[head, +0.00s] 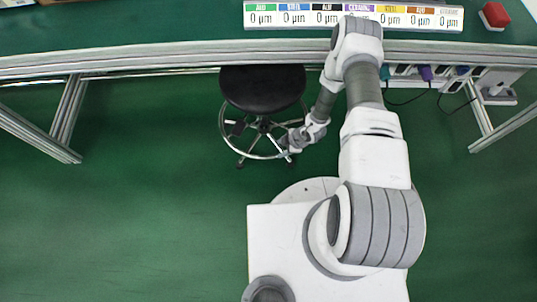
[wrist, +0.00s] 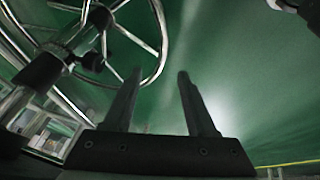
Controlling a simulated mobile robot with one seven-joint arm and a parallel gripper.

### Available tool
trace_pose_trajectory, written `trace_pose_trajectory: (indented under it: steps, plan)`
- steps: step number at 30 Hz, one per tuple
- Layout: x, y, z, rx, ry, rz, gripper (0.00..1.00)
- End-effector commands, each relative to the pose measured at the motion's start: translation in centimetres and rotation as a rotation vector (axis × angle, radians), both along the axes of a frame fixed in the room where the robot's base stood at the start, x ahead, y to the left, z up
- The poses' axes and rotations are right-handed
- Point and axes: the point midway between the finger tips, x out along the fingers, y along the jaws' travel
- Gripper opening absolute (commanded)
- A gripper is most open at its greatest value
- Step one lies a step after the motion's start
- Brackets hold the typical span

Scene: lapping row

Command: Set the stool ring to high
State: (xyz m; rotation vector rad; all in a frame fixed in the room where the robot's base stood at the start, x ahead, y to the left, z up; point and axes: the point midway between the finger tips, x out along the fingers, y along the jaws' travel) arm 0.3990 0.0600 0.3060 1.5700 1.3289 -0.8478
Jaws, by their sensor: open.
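The stool has a round black seat (head: 262,88) and stands on the green floor at the bench's front edge. Its chrome foot ring (head: 222,125) circles the column below the seat. My gripper (head: 287,144) is low at the ring's near right side in the head view, where the wrist partly covers the ring. In the wrist view the ring (wrist: 164,38) curves through the upper left, with its spokes and the stool column. My gripper (wrist: 160,75) is open, with nothing between its fingers. The ring lies left of and beyond the fingertips. The ring's height setting cannot be read.
The bench's metal front rail (head: 150,60) runs across behind the stool, partly over the seat's far edge. Bench legs (head: 68,118) stand left and right. A display strip (head: 352,16) and a red block (head: 495,15) are on top. Sockets with cables (head: 425,74) hang at right. Floor at left is clear.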

Motion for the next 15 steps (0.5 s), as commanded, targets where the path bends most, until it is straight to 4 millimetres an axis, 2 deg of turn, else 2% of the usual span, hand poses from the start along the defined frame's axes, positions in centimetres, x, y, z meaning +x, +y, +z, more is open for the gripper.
trace_pose_trajectory:
  steps: [1, 3, 9, 15]
  plan:
    - [0.2, 0.5, -1.6, 0.0, 0.0, 0.003, 0.57]
    - [0.5, 1.1, -3.0, 0.001, 0.0, 0.002, 0.57]
    - [1.3, 2.8, -7.0, 0.0, -0.001, 0.004, 0.57]
    - [2.1, 4.1, -10.1, 0.001, -0.002, 0.003, 0.57]
